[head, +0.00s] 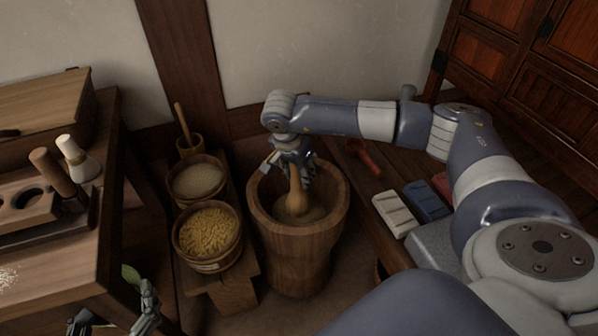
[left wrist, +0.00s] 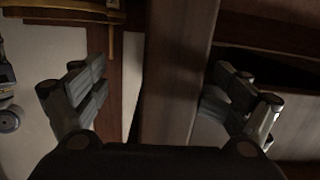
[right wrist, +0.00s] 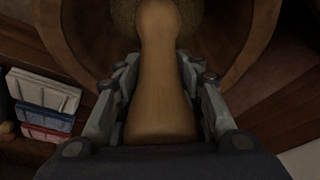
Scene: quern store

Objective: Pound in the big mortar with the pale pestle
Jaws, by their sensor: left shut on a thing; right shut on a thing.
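The big mortar (head: 300,255), a deep wooden tub, stands on the floor at the centre of the head view, grainy stuff in its bottom. My right gripper (head: 296,172) is shut on the pale pestle (head: 297,198). The pestle is near upright inside the mortar, its thick end low at the grain; exact contact is unclear. In the right wrist view the pestle (right wrist: 160,85) runs between the fingers. My left gripper (head: 115,318) is low at the wooden table's edge. In the left wrist view its fingers are apart, with a wooden post (left wrist: 178,75) between or behind them; contact is unclear.
A bowl of yellow grain (head: 208,233) and a bowl of pale grain (head: 198,181) stand left of the mortar. The table (head: 60,280) is at left. A low bench at right holds a white block (head: 394,213), a blue block (head: 427,201) and a red tool (head: 364,157).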

